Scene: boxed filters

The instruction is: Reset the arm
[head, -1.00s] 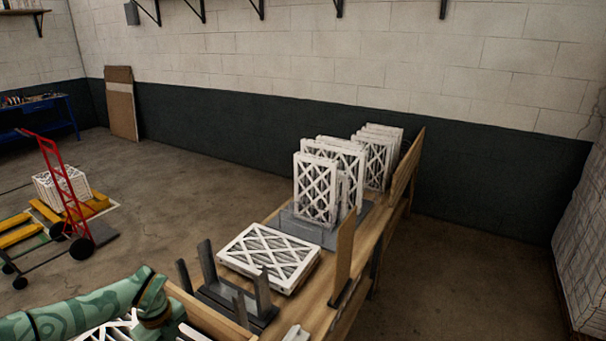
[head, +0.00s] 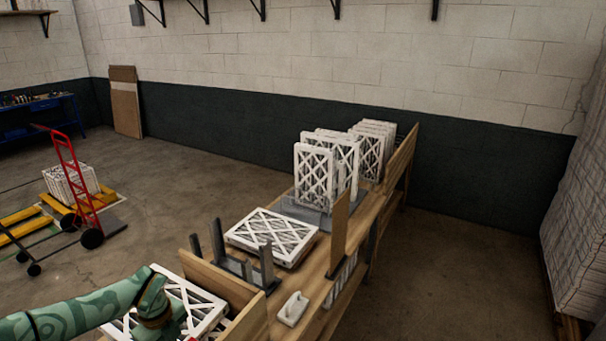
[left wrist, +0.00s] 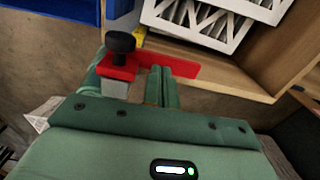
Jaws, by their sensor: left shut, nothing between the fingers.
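My left arm (head: 90,307) comes in from the lower left in the head view, with its wrist over the near wooden box (head: 215,281). White lattice filters (head: 200,297) lie in that box, partly hidden by my wrist. In the left wrist view my left gripper (left wrist: 161,72) has its green fingers together with nothing between them, beside a red clamp-like part (left wrist: 178,66) with a black knob. The filter in the box (left wrist: 215,20) shows beyond the fingers, apart from them. My right gripper is not in view.
A filter lies flat (head: 272,237) on the wooden bench (head: 318,262), near dark upright posts (head: 218,240). Several filters stand upright (head: 315,175) farther back. A white block-like tool (head: 293,309) is on the near bench. Open floor lies left, with a red hand truck (head: 75,180).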

